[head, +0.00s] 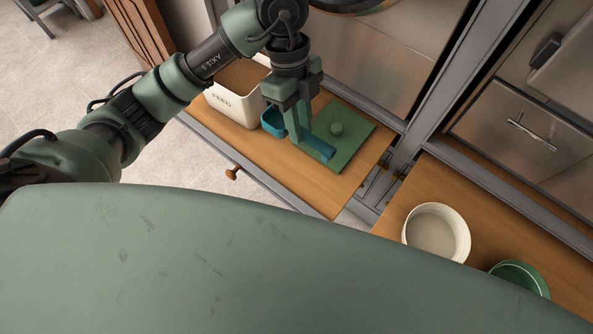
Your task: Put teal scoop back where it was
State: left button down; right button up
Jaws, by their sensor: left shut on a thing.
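The teal scoop (272,122) is in the head view at upper centre, with its cup to the left and its handle running right and down. My left gripper (299,138) points down and is shut on the scoop, hiding part of it. The scoop is over or beside a flat green lid-like plate with a knob (352,140). I cannot tell whether it touches the plate or the wood. Left of the gripper stands a white bin marked FEED (222,106), open, with brown feed inside. My right gripper is not in view.
The wooden surface (345,185) has a bare strip in front of the green plate, and a drawer knob (232,173) sticks out in front. A grey metal frame (408,143) divides it from the right-hand surface, which holds a cream bowl (437,234) and a green bowl (522,275).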

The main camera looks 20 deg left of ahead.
pick_arm(q)
notch_tip(320, 180, down, 19)
jog(key=shift+p, duration=0.35)
jog(key=shift+f, duration=0.3)
jog(key=shift+f, duration=0.1)
jog(key=c, duration=1.3)
grip_release()
